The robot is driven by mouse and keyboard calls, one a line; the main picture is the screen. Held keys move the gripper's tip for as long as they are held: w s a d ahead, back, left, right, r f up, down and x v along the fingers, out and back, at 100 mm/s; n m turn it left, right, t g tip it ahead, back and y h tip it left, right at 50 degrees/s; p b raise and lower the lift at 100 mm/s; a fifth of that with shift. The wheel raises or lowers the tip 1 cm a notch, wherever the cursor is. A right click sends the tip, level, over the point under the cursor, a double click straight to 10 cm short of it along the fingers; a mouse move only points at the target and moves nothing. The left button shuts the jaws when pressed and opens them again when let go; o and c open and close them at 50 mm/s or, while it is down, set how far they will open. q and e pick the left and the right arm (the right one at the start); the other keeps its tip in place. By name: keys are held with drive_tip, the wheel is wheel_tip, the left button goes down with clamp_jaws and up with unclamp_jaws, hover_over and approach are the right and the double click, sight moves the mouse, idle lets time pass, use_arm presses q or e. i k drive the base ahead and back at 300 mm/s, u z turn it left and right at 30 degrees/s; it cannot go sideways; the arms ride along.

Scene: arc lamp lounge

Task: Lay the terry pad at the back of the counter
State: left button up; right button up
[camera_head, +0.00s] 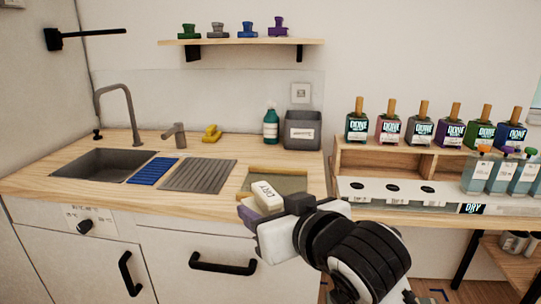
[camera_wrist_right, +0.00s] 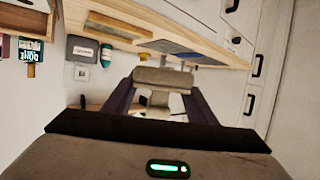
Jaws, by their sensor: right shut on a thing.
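In the right wrist view the pad (camera_wrist_right: 163,78) sits between the two dark fingers (camera_wrist_right: 160,100). Behind the pad in the head view is a shallow tray (camera_head: 290,183) with a wooden back edge; the pad and gripper hide part of it. I cannot tell whether the pad touches anything below. My left gripper is not in view.
The counter holds a sink (camera_head: 105,164), a blue mat (camera_head: 153,171), a grey ribbed mat (camera_head: 198,175), a yellow object (camera_head: 211,134), a green bottle (camera_head: 270,127) and a grey bin (camera_head: 302,131). At right stand several bottles (camera_head: 422,125) and a white rack (camera_head: 405,194).

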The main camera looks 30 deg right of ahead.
sight(241, 139)
drive_tip(key=u, duration=0.9)
drive_tip(key=i, duration=1.35)
drive_tip(key=z, duration=0.95)
drive_tip(key=i, duration=0.9)
drive_tip(key=z, duration=0.1)
